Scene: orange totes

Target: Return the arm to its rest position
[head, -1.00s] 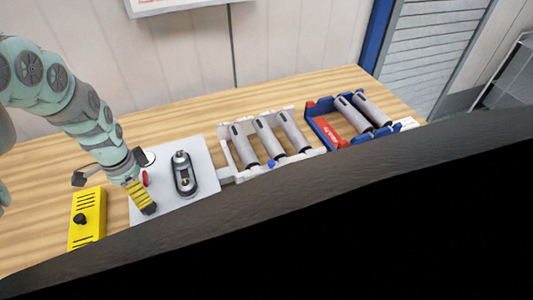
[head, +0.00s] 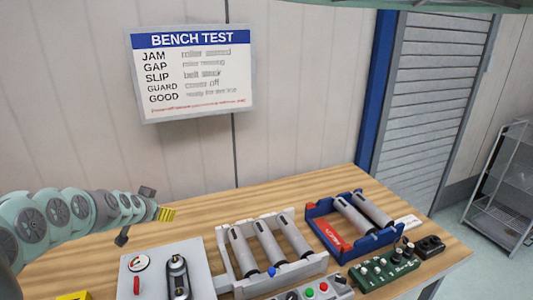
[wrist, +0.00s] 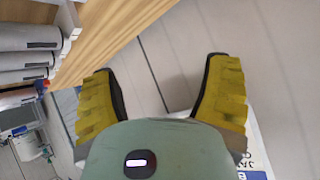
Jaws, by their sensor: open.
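My gripper (head: 165,214) is at the end of my pale green arm, raised above the left part of the wooden bench. In the wrist view my gripper (wrist: 165,85) shows two yellow ridged fingers spread wide with nothing between them. Beyond the fingers are the wall panels and the bench edge. In the head view my arm stretches in from the left edge, roughly level. It is apart from the things on the bench.
The bench (head: 100,262) holds a grey plate (head: 204,266) with a dark device (head: 177,275), a white rack (head: 226,268) of grey rollers, a blue bin (head: 322,236) with rollers, and a green control box (head: 370,276). A "BENCH TEST" sign (head: 190,105) hangs on the wall.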

